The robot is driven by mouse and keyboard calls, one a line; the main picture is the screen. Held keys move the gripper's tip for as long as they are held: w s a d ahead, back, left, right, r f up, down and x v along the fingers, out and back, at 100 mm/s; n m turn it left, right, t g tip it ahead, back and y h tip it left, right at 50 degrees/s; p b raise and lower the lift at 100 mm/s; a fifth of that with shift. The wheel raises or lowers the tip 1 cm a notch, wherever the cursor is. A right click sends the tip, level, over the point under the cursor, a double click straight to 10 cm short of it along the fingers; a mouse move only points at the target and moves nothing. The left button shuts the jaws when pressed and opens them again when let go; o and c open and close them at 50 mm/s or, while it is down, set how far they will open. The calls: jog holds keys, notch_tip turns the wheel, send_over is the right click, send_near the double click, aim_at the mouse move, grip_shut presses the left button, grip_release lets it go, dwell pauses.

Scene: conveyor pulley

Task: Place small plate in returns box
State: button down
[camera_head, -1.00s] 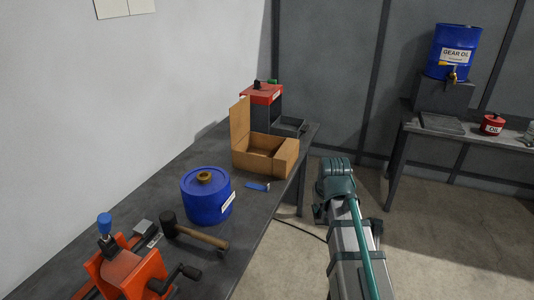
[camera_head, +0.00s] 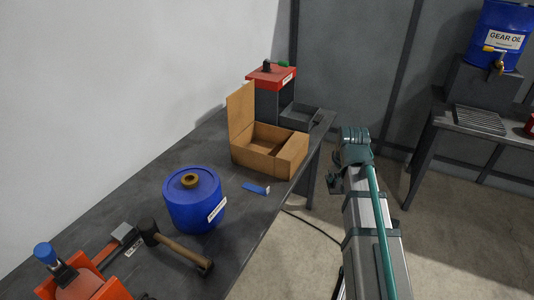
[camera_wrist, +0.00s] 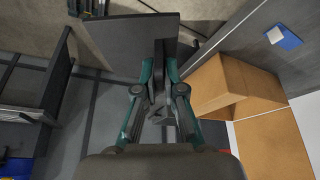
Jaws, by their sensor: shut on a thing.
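My gripper (camera_wrist: 159,88) is shut on a thin dark grey plate (camera_wrist: 112,42), held by its edge in the wrist view. In the head view the plate cannot be made out, and the gripper is mostly hidden by my arm. An open cardboard box (camera_head: 242,155), likely the returns box, stands on the bench with its lid flap raised. It also shows in the wrist view (camera_wrist: 215,84), right of my gripper. In the head view my arm's end is right of the box, past the bench edge; the plate is clear of the box.
On the dark bench (camera_head: 130,185) are a blue canister (camera_head: 192,205), a hammer (camera_head: 182,250), a small blue item (camera_head: 255,188), an orange vise (camera_head: 85,285) and a red-topped unit (camera_head: 271,78). Another table (camera_head: 470,140) with a gear oil drum (camera_head: 499,35) is right.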

jog(key=w+a+n+y, duration=0.1)
jog(key=w+a+n, duration=0.1)
jog(key=w+a, duration=0.3)
jog(key=w+a+r+n+y, duration=0.1)
jog(key=w+a+n, duration=0.2)
jog(key=w+a, duration=0.2)
jog(key=w+a+r+n+g, duration=0.1)
jog(key=w+a+n, duration=0.2)
jog(key=w+a, duration=0.2)
jog(key=shift+w+a+y, duration=0.15)
jog(key=shift+a+y, duration=0.25)
jog(key=shift+a, duration=1.45)
jog(key=w+a+p, duration=0.3)
jog(key=w+a, duration=0.9)
jog(key=w, duration=0.1)
jog(key=p, duration=0.2)
send_near(254, 148)
jog(key=s+a, duration=0.2)
jog(key=shift+s+f, duration=0.2)
jog(key=shift+s, duration=0.05)
jog(key=shift+f+p, duration=0.75)
jog(key=shift+f, duration=1.45)
jog(key=shift+f, duration=0.1)
jog(key=c, duration=1.7)
grip_release()
jog(key=shift+f, duration=0.1)
jog(key=o, duration=0.4)
